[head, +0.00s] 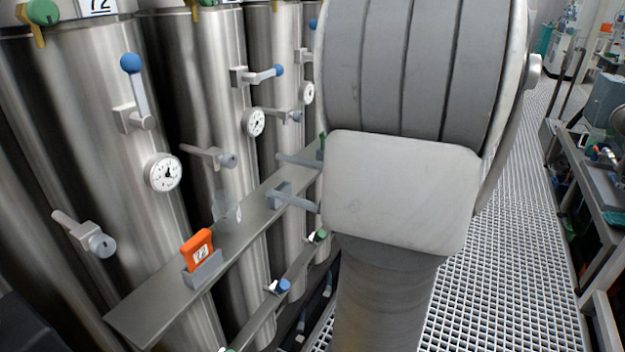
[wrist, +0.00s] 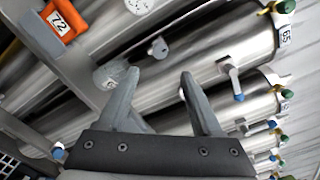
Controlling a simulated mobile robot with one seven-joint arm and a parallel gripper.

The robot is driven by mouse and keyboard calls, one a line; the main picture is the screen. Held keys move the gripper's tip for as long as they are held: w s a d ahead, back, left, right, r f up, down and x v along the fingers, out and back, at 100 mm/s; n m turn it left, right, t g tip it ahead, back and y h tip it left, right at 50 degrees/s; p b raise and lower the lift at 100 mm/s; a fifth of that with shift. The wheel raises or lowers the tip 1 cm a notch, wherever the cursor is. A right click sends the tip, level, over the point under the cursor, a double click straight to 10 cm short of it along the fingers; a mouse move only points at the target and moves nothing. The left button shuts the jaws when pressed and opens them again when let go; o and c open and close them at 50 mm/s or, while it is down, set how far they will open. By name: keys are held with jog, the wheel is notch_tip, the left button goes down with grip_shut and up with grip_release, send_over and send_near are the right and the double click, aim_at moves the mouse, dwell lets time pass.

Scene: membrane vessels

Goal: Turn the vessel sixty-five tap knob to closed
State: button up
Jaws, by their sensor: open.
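The vessel marked 65 is a steel cylinder (wrist: 215,48) with its number plate (wrist: 285,37) at the upper right of the wrist view. A lever with a blue knob (wrist: 238,97) projects from the vessels there, right of my gripper (wrist: 158,76). A grey round knob (wrist: 158,48) shows just beyond the fingertips. My gripper is open and empty, with a gap between its fingers and the fittings. In the head view, a blue-knobbed lever (head: 278,71) points sideways on the vessel beside 72. My arm hides my gripper there.
Vessel 72 (head: 95,75) has an upward blue-knobbed lever (head: 131,64) and a gauge (head: 163,172). A shelf rail (head: 145,313) crosses in front of the vessels, bearing an orange 72 tag (head: 198,250). Open grating floor (head: 500,270) lies at right, beside a workbench (head: 600,205).

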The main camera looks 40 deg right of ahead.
jog(key=v, duration=0.5)
jog(key=shift+s+d, duration=0.1)
jog(key=shift+s, duration=0.25)
